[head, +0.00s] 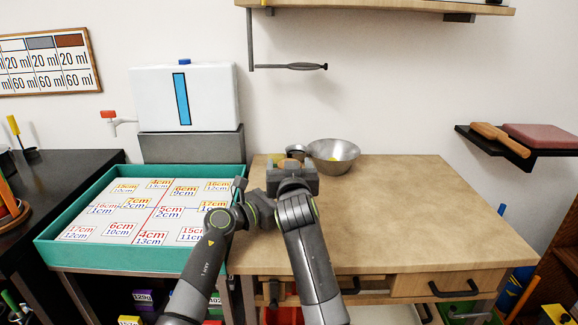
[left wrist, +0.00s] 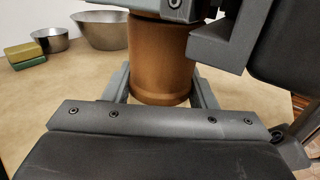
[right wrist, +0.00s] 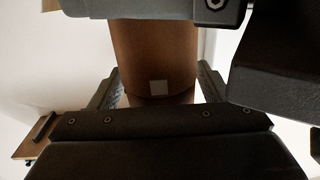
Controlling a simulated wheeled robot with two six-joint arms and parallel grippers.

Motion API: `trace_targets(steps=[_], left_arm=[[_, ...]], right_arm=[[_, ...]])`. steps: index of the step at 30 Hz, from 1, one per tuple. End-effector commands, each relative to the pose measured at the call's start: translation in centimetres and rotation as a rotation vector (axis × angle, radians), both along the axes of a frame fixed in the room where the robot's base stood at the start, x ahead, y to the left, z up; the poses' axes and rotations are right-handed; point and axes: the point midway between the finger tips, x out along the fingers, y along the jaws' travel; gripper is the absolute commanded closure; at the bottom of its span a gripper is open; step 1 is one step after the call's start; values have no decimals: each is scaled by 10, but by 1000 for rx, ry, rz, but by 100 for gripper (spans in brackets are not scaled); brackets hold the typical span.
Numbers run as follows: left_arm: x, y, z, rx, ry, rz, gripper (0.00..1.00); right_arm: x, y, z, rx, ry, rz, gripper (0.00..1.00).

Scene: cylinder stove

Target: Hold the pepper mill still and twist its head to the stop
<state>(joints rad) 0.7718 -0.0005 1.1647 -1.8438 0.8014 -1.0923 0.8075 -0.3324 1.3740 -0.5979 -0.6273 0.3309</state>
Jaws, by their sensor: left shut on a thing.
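The pepper mill is a brown wooden cylinder. In the left wrist view its body (left wrist: 160,60) stands upright between the fingers of my left gripper (left wrist: 162,92), which is shut on it. In the right wrist view a brown part of the mill (right wrist: 155,55), with a small pale square mark low on it, lies between the fingers of my right gripper (right wrist: 158,88). Whether those fingers touch it is unclear. In the head view my right gripper (head: 292,172) hides most of the mill and my left gripper.
A large steel bowl (head: 333,155) and a small metal pot (head: 296,151) stand behind the grippers on the wooden table (head: 430,205). A green-and-yellow sponge (left wrist: 25,56) lies beside the pot. A teal tray (head: 140,259) of labelled cards is at left. The table's right side is clear.

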Motion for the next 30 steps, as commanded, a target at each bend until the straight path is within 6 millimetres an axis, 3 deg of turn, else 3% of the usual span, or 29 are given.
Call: trace_targets(steps=[11, 22, 30], left_arm=[[0, 0, 0, 1, -1, 1, 77], [0, 0, 0, 1, 0, 1, 77], [0, 0, 0, 1, 0, 1, 77]], right_arm=[[0, 1, 11, 4, -7, 2, 28], [0, 1, 78, 2, -7, 2, 28], [0, 0, 101, 1, -2, 0, 28]])
